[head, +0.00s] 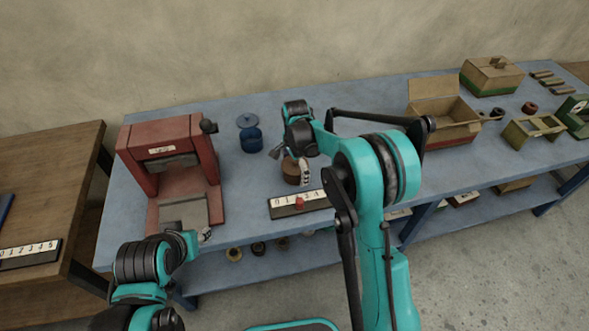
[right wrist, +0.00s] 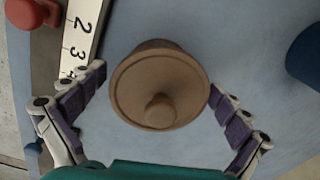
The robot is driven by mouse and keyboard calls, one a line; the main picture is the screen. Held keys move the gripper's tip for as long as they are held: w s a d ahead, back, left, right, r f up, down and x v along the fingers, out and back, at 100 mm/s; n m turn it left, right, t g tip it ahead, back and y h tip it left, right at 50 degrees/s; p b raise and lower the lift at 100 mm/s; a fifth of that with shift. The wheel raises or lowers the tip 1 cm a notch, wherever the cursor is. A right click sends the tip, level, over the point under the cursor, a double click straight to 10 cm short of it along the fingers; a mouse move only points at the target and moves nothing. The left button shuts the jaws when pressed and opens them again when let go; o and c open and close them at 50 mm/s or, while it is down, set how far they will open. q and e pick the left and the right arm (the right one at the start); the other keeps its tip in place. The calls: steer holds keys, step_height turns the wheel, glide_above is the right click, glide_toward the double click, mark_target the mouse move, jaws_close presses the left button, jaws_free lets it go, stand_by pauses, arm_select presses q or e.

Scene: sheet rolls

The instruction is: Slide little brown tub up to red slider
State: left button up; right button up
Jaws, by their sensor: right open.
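The little brown tub (head: 291,172) stands on the blue table, partly hidden by my right gripper (head: 298,172). In the right wrist view the tub (right wrist: 150,90), with a round knobbed lid, sits between the open fingers of my right gripper (right wrist: 157,83). The right finger is very near its side, and the left finger shows a small gap. The red slider (head: 299,202) sits on a numbered scale (head: 284,206) in front of the tub; it also shows at the wrist view's top left (right wrist: 28,13). My left gripper (head: 206,235) is low at the left, its fingers mostly hidden.
A red press (head: 168,165) stands left of the tub. A dark blue lidded jar (head: 250,139) is behind and left of it. An open cardboard box (head: 437,93) and other boxes stand at the right. The table's front edge runs close to the scale.

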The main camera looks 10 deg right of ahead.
steer(key=r, duration=1.2)
steer(key=shift+s+d, duration=0.1)
steer(key=shift+s, duration=0.1)
steer(key=shift+s+r, duration=0.15)
steer(key=shift+r, duration=0.05)
steer(key=s+d+r+n+t, duration=0.2)
steer(key=s+d+r+n, duration=0.15)
steer(key=s, duration=0.35)
steer(key=s+d+r+n+t, duration=0.1)
steer(key=s+d+r+n, duration=0.2)
steer(key=s, duration=0.4)
steer(key=s+d+f+n+t, duration=0.1)
steer(key=s+f+n+t, duration=0.2)
steer(key=s+n, duration=0.4)
steer(key=s+f, duration=0.1)
steer(key=s, duration=0.4)
steer(key=shift+s+f+n+t, duration=0.2)
steer(key=shift+s+n+t, duration=0.15)
steer(key=shift+t, duration=0.05)
